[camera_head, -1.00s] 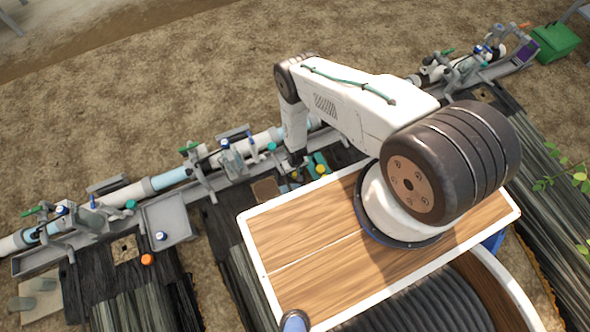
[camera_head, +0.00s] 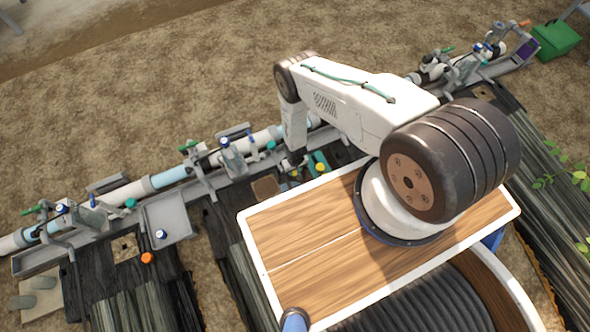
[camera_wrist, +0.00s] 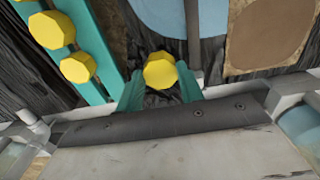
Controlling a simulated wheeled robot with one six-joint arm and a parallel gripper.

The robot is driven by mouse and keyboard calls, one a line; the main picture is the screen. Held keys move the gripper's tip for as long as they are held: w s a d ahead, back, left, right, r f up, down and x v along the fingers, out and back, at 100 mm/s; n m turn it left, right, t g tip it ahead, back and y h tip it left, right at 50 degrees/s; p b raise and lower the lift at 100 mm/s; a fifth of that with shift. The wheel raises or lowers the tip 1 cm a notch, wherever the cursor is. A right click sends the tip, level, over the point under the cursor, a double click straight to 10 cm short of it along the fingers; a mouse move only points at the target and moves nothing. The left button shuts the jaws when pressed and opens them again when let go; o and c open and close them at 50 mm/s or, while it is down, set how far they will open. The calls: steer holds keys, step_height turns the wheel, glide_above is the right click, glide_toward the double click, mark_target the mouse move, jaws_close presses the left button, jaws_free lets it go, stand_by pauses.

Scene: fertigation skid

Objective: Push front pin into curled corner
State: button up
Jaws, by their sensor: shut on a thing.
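My gripper (camera_wrist: 161,84) has its teal fingers shut on a yellow-headed pin (camera_wrist: 160,70) in the wrist view. The pin's head faces the camera and hides its shank. Black film (camera_wrist: 155,40) lies beyond the pin, partly wrinkled; I cannot tell which part of it is the curled corner, nor whether the pin touches it. Two more yellow-headed pins (camera_wrist: 52,29) (camera_wrist: 77,67) stand in a teal rack (camera_wrist: 88,30) to the left. In the head view my gripper (camera_head: 293,168) is low beside the teal rack (camera_head: 317,158), mostly hidden by my arm.
A brown patch (camera_wrist: 265,35) lies right of the held pin, and a light-blue surface (camera_wrist: 172,14) lies beyond it. A pipe line (camera_head: 170,178) with valves runs behind the work area. A grey tray (camera_head: 168,220) with a blue-capped item stands at the left.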

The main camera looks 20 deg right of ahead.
steer(key=shift+f, duration=0.15)
steer(key=shift+f, duration=0.3)
steer(key=o, duration=1)
steer(key=shift+r, duration=3.95)
steer(key=shift+s, duration=0.1)
